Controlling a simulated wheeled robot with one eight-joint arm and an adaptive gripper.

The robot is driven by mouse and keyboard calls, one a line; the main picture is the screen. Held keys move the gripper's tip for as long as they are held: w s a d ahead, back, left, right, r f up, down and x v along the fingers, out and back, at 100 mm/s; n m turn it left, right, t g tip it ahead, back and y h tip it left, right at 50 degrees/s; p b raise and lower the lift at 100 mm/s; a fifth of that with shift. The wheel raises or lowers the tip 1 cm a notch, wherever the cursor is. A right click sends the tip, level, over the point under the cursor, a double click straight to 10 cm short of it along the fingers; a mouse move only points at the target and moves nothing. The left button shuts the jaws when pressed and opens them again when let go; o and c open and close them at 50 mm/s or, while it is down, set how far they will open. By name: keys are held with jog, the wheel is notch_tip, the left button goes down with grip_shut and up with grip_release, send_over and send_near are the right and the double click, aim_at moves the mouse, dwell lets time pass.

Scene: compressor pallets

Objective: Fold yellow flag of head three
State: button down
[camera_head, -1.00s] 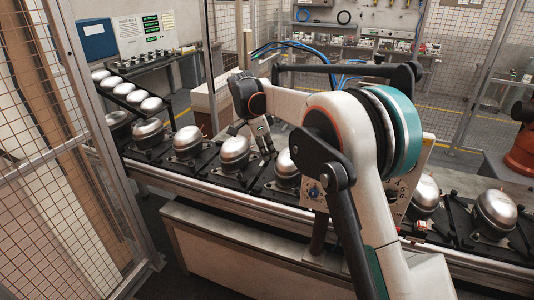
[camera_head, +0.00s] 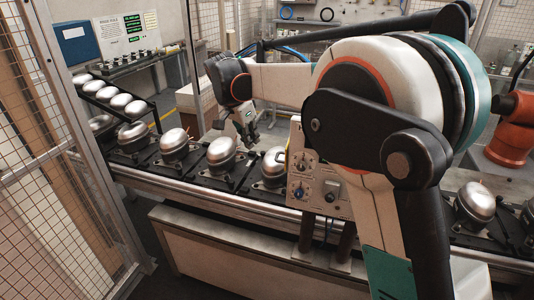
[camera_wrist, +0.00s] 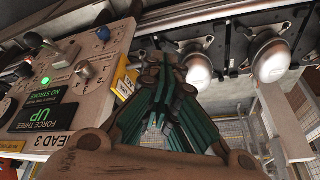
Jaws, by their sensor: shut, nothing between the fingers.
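The head 3 control panel (camera_wrist: 75,75) fills the left of the wrist view, with a lit green lamp, knobs and a "HEAD 3" label. The yellow flag (camera_wrist: 124,87) shows at the panel's right edge as a small yellow plate with dark marking, beside my fingers and partly hidden by them. In the head view the panel (camera_head: 327,193) stands in front of the pallet line. My gripper (camera_head: 250,138) is above the line, to the left of the panel. In the wrist view my gripper (camera_wrist: 167,68) is shut and empty, its fingers close to the flag; contact cannot be told.
Silver compressors (camera_head: 222,152) sit on dark pallets along the conveyor (camera_head: 175,187). A mesh fence (camera_head: 45,150) stands at the left. An orange machine (camera_head: 510,135) is at the right. A rack of silver domes (camera_head: 115,102) is at the back left.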

jog(key=s+d+f+n+t+p, duration=0.1)
jog(key=s+d+n+t+p, duration=0.15)
jog(key=s+n, duration=0.3)
jog(key=w+d+r+x, duration=0.1)
jog(key=x, duration=1)
jog(key=shift+w+d+y, duration=0.15)
jog(key=shift+w+y, duration=0.15)
jog(key=shift+w, duration=0.15)
jog(key=shift+g, duration=0.25)
jog(key=shift+w+d+b, duration=0.25)
jog(key=shift+w+b, duration=0.25)
jog(key=shift+w, duration=0.1)
jog(key=shift+r, duration=0.1)
